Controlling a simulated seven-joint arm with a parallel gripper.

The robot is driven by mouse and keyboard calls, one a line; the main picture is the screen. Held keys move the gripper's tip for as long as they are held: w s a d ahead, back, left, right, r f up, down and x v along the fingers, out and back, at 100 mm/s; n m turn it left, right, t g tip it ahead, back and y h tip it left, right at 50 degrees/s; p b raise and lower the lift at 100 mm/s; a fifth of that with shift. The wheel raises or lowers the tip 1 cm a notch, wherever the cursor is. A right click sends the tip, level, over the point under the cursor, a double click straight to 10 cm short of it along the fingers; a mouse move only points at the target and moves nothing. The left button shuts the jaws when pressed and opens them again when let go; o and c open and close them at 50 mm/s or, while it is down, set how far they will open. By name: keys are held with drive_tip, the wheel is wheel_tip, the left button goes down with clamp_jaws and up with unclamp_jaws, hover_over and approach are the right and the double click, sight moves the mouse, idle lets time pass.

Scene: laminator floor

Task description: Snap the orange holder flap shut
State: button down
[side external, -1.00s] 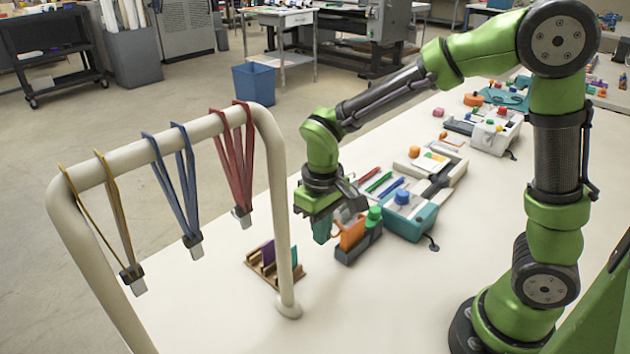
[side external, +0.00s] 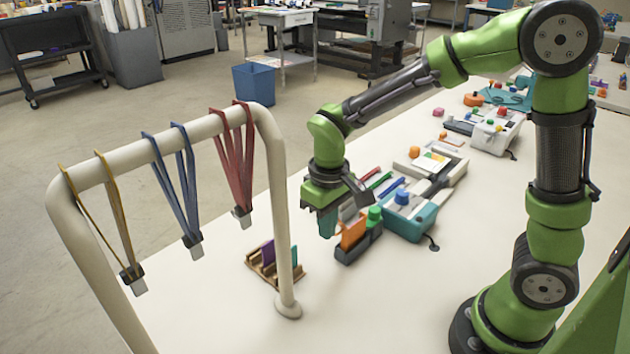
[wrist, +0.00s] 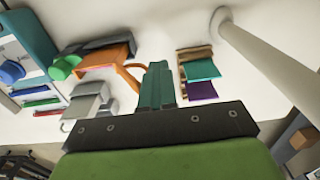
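The orange flap (side external: 353,233) stands raised on a dark grey holder (side external: 362,248) on the white table. In the wrist view the orange flap (wrist: 106,57) has a curved orange arm reaching toward my fingers, and the dark holder body (wrist: 108,44) lies behind it. My gripper (side external: 327,222) points down just left of the flap in the side view, a little above the table. In the wrist view its teal fingertips (wrist: 158,72) are together with nothing visible between them. I cannot tell whether they touch the orange arm.
A green knob (side external: 375,214) sits at the holder's right end, close to a teal-and-white machine (side external: 408,215). A wooden rack (side external: 290,276) with purple and teal cards stands to the left. A cream rail frame (side external: 284,230) with hanging lanyards stands nearby. The front table is clear.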

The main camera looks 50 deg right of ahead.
drive_tip(key=shift+s+d+f, duration=0.1)
drive_tip(key=shift+d+f, duration=0.05)
drive_tip(key=shift+d, duration=0.6)
drive_tip(key=shift+d+f, duration=0.1)
drive_tip(key=shift+d, duration=2.8)
drive_tip(key=shift+r, duration=0.1)
wheel_tip(320, 180, up, 7)
drive_tip(key=a, duration=0.1)
drive_tip(key=shift+a+r, duration=0.15)
drive_tip(key=shift+a, duration=0.05)
drive_tip(key=d+r, duration=0.3)
drive_tip(key=shift+d+f, duration=0.1)
drive_tip(key=shift+f, duration=3.35)
